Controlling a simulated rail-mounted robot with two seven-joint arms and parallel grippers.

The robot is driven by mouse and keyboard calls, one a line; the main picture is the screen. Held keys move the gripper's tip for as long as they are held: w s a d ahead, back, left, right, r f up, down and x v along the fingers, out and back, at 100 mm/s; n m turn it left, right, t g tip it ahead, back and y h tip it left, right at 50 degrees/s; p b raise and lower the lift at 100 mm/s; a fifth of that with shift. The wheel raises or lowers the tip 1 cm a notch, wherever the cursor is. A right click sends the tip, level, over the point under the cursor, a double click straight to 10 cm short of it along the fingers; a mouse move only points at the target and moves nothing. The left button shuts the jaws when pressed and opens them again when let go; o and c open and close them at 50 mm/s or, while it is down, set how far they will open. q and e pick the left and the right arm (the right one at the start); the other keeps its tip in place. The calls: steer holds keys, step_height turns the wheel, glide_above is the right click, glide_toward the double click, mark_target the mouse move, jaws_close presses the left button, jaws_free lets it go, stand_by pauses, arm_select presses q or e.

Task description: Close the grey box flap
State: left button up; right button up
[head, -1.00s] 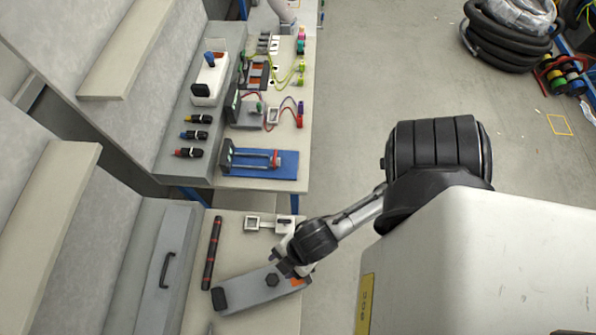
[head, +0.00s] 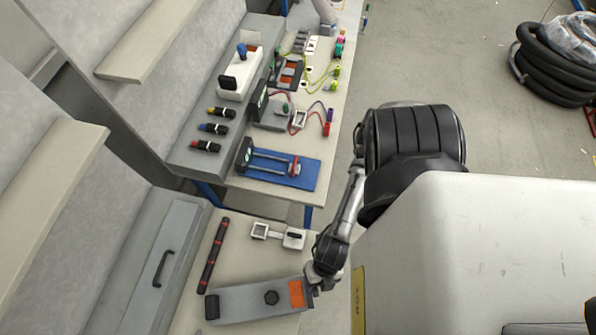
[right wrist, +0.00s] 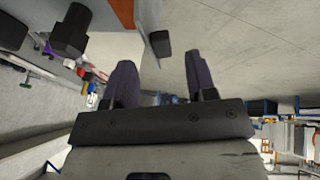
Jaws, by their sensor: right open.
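A long grey box (head: 245,301) lies on the near bench in the head view. It has a black knob in its middle, a black block at its left end and an orange patch (head: 296,293) near its right end. My right gripper (head: 316,289) is at the box's right end, where its wrist hides part of that end. In the right wrist view, the open gripper (right wrist: 162,82) has nothing between its fingers. A small black tab (right wrist: 160,43) shows just ahead, beside the box's orange patch (right wrist: 124,12). Whether it belongs to the flap I cannot tell. My left gripper is out of view.
A dark red-banded rod (head: 214,255) lies behind the box on the bench, and a small white fixture (head: 278,236) sits farther up. A grey panel with a black handle (head: 164,268) is at left. A blue board (head: 272,170) lies on the farther bench. Open floor lies to the right.

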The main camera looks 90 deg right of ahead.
mark_target(308, 298)
steer(key=shift+x, duration=3.05)
steer(key=shift+c, duration=0.2)
steer(key=c, duration=0.9)
steer(key=shift+w+r+p, duration=0.2)
steer(key=shift+p, duration=0.2)
steer(key=shift+w+r+m+g+h+p, duration=0.15)
steer(key=shift+w+m+g+h+p, duration=0.2)
steer(key=shift+g+p, duration=0.75)
steer(key=shift+w+a+g+h+p, duration=0.15)
steer(key=shift+w+g+h+p, duration=0.2)
steer(key=shift+g, duration=0.45)
steer(key=shift+w+a+m+g, duration=0.1)
steer(key=shift+w+m+g, duration=0.1)
steer(key=shift+g, duration=0.4)
steer(key=shift+w+m+g, duration=0.15)
steer(key=shift+w+g, duration=0.05)
steer(key=shift+g, duration=0.4)
